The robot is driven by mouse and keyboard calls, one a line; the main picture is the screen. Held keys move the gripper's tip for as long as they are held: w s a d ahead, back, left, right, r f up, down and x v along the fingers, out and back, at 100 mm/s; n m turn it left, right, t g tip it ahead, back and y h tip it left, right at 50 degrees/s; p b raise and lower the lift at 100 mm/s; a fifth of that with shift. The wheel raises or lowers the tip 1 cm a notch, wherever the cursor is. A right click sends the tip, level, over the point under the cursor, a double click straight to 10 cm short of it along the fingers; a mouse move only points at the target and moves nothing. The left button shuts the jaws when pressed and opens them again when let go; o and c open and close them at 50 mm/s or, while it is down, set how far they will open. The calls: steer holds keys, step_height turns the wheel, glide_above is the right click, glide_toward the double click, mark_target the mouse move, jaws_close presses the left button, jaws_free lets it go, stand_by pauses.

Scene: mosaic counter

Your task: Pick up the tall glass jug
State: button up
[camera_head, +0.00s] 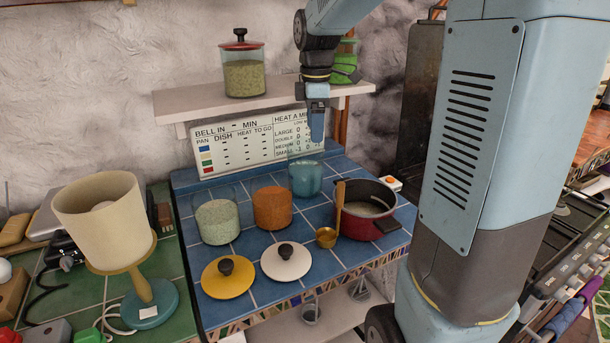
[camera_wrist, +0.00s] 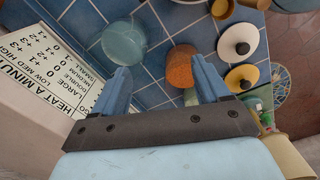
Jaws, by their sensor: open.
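My gripper (camera_head: 317,128) points down in front of the wall shelf, above the back of the blue-tiled counter. It is open and empty. In the wrist view its two fingers (camera_wrist: 162,76) stand wide apart. A teal glass vessel (camera_head: 305,178) stands upright on the tiles below the gripper; it also shows in the wrist view (camera_wrist: 125,42), above the left finger. A clear glass vessel with pale grains (camera_head: 217,222) stands at the left, and an orange-brown vessel (camera_head: 272,208) between them. I cannot tell which is the tall glass jug; no handle or spout is clear.
A red pot (camera_head: 366,212) and brass ladle (camera_head: 327,237) stand at the right. A yellow lid (camera_head: 228,278) and white lid (camera_head: 286,262) lie in front. The shelf (camera_head: 180,104) holds a red-lidded jar (camera_head: 243,65). A lamp (camera_head: 108,217) stands left.

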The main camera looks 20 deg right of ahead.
mark_target(311, 163)
steer(key=shift+n, duration=0.7)
steer(key=f, duration=0.5)
steer(key=w+f, duration=0.1)
steer(key=f, duration=0.4)
steer(key=w+f, duration=0.1)
steer(key=f, duration=0.4)
steer(key=shift+w+a, duration=0.1)
steer(key=shift+w, duration=0.05)
jaws_close()
steer(key=shift+r, duration=0.1)
